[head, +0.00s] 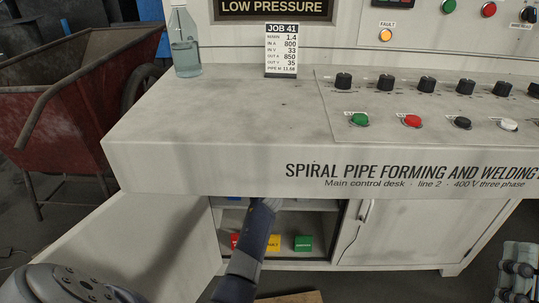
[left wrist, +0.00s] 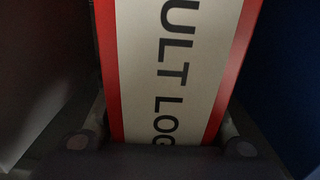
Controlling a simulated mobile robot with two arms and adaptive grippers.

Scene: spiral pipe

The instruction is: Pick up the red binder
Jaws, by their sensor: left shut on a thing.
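The red binder (left wrist: 219,118) fills the middle of the left wrist view. Its spine has a cream label with dark letters that read "ULT LOG". My left gripper (left wrist: 160,135) has a finger on either side of the spine and is shut on the binder. In the head view my left arm reaches into the open cabinet under the desk. The desk hides that gripper and the binder there. A grey part with dark joints at the right edge of the head view seems to be my right gripper (head: 517,271); its jaws cannot be made out.
A dark blue surface (left wrist: 290,80) stands close right of the binder. The cabinet's lower shelf holds red (head: 234,240), yellow (head: 272,243) and green (head: 303,243) boxes. The desk (head: 230,120) overhangs the opening. A cabinet door (head: 150,235) stands open at left.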

